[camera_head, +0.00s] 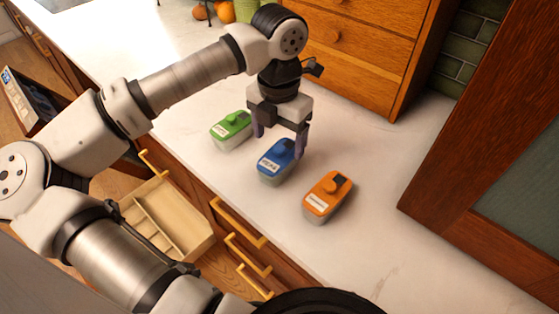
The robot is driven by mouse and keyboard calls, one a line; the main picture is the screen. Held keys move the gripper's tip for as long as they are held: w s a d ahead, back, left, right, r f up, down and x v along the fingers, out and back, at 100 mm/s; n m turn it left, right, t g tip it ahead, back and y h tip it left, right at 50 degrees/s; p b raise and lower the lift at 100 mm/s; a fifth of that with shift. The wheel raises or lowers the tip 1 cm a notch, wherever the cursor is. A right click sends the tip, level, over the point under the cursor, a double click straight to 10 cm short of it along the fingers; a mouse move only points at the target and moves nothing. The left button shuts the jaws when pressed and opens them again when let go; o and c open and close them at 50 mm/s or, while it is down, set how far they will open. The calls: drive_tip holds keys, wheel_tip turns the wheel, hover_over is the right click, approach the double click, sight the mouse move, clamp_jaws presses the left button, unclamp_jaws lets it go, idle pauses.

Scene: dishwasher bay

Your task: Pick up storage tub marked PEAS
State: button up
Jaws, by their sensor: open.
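Three storage tubs stand in a slanting row on the pale counter. The middle tub has a blue lid (277,157) and a white label that seems to read PEAS, though the letters are small. A green-lidded tub (231,127) is to its left and an orange-lidded tub (328,194) to its right; I cannot read their labels. My gripper (279,137) is open and points down at the blue tub, one finger at its left and one at its right. I cannot tell whether the fingers touch it. The far part of the blue tub is partly hidden by my gripper.
A wooden drawer cabinet (355,68) stands behind the tubs, and a wood-framed glass door (500,180) is at the right. Oranges (225,12) lie at the back. An open drawer (165,222) juts out below the counter's front edge. The counter (400,255) right of the orange tub is clear.

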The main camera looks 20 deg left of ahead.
sight(279, 148)
drive_tip(key=shift+s+d+f+p, duration=0.1)
drive_tip(key=shift+f+p, duration=0.5)
drive_tip(key=shift+f, duration=0.75)
drive_tip(key=shift+s+f+p, duration=0.1)
drive_tip(key=shift+f+p, duration=0.45)
drive_tip(key=shift+f, duration=0.8)
drive_tip(key=c, duration=1.2)
drive_tip(key=shift+r, duration=0.1)
drive_tip(key=shift+c, duration=0.2)
